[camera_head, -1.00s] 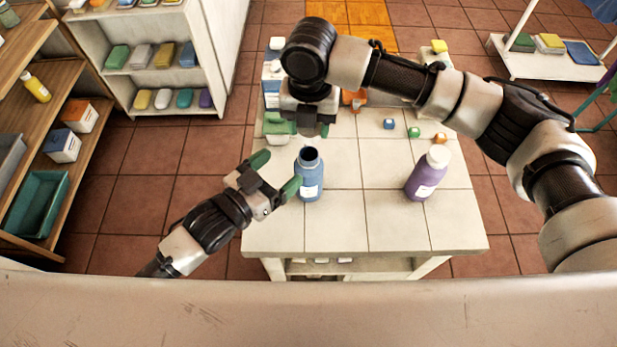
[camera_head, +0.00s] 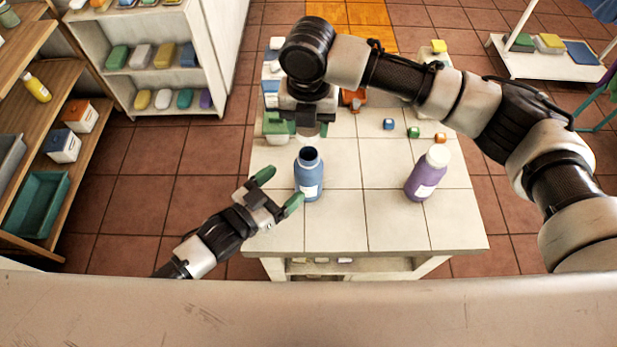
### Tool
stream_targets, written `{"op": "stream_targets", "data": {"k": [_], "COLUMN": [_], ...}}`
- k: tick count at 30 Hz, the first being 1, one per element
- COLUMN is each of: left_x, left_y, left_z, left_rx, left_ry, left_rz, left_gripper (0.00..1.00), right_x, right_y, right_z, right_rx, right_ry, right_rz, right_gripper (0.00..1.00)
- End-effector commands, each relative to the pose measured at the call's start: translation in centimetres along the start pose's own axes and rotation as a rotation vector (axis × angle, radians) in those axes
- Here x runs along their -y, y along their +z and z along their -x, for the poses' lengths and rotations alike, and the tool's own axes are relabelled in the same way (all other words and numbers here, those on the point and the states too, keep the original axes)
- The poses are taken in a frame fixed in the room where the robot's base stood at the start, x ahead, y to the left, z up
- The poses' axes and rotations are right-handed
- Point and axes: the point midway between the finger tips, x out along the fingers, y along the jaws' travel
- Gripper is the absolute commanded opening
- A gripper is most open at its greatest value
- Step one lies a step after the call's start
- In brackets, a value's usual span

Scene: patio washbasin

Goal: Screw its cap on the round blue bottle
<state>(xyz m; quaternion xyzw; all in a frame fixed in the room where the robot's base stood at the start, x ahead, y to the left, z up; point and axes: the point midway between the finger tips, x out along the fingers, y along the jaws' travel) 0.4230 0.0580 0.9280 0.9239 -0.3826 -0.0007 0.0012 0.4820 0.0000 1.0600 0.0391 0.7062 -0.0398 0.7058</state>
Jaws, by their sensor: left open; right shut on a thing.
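The round blue bottle (camera_head: 309,180) stands upright on the tiled table (camera_head: 390,225), its dark mouth open and uncapped. My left gripper (camera_head: 277,190) is open at the bottle's left side. One green fingertip is close to the bottle's lower left; I cannot tell whether it touches. My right gripper (camera_head: 308,130) points down above and behind the bottle. It is shut on a small pale thing that shows only partly between its fingers, apart from the bottle's mouth. This may be the cap, but it is mostly hidden.
A purple bottle (camera_head: 428,174) with a white cap stands to the right. Small blue (camera_head: 388,124), green (camera_head: 413,132) and orange (camera_head: 440,138) pieces lie behind it. More items crowd the table's back left, partly behind my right arm. The table's front is clear.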

Motion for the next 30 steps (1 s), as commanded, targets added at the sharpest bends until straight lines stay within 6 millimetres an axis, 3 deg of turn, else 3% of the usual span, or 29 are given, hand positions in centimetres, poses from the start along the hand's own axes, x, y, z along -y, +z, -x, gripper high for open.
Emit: {"op": "stream_targets", "data": {"k": [1, 6, 13, 27, 30], "left_x": [0.0, 0.0, 0.0, 0.0, 0.0], "left_y": [1.1, 0.9, 0.9, 0.9, 0.9], "left_z": [0.0, -3.5, -6.5, -7.5, -7.5], "left_rx": [0.003, -0.003, -0.002, 0.0, 0.0], "left_ry": [-0.001, 0.0, 0.0, 0.0, 0.0], "left_rz": [0.0, -0.001, 0.0, 0.0, 0.0], "left_gripper": [0.82, 0.82, 0.82, 0.82, 0.67], "right_x": [0.0, 0.0, 0.0, 0.0, 0.0], "right_y": [0.0, 0.0, 0.0, 0.0, 0.0], "right_z": [0.0, 0.0, 0.0, 0.0, 0.0], "right_rx": [0.0, 0.0, 0.0, 0.0, 0.0], "right_ry": [0.0, 0.0, 0.0, 0.0, 0.0], "right_rz": [0.0, 0.0, 0.0, 0.0, 0.0], "right_gripper": [0.27, 0.27, 0.27, 0.27, 0.27]}}
